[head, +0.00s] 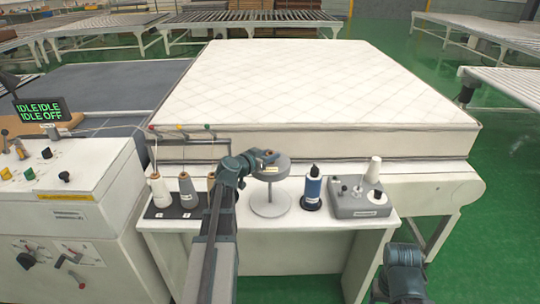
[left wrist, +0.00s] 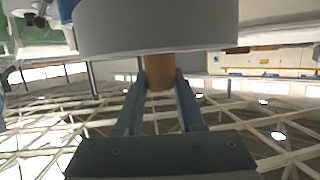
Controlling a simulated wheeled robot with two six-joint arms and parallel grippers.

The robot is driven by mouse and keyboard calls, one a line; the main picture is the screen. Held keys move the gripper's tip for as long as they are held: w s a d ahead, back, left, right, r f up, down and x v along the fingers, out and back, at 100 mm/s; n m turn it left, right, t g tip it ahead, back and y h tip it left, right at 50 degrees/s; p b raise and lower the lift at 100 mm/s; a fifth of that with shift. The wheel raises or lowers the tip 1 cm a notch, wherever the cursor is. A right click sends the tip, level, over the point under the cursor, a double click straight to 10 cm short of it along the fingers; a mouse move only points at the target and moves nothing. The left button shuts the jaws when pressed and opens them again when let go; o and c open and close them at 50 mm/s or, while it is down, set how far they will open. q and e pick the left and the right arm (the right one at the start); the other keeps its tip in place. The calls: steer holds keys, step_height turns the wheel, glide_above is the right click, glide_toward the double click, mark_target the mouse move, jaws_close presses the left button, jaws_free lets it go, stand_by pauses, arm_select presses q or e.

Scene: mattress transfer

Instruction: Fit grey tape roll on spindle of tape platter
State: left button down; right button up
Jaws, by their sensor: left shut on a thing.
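The grey tape roll (head: 271,173) is a thick disc with a pale label, above the table's middle. In the left wrist view it fills the top (left wrist: 150,28), with a brown core (left wrist: 160,72) sticking out. My left gripper (head: 268,157) is shut on this core; its fingers (left wrist: 160,82) stand on both sides of it. The tape platter (head: 270,211) stands on the white table under the roll, its upright post visible between base and roll. The roll hides the post's top, so I cannot tell whether the spindle is inside the roll. My right gripper's fingers are not visible.
Thread cones (head: 186,187) stand left of the platter, partly behind my left arm. The quilted mattress (head: 300,85) lies behind. The table's front strip is mostly clear.

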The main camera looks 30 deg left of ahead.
arm_select(q)
steer(key=b, duration=0.4)
glide_above(270, 189)
steer(key=shift+f, duration=2.4)
steer(key=shift+f+b, duration=5.8)
steer(key=shift+b, duration=0.15)
steer(key=shift+c, duration=2.2)
jaws_free()
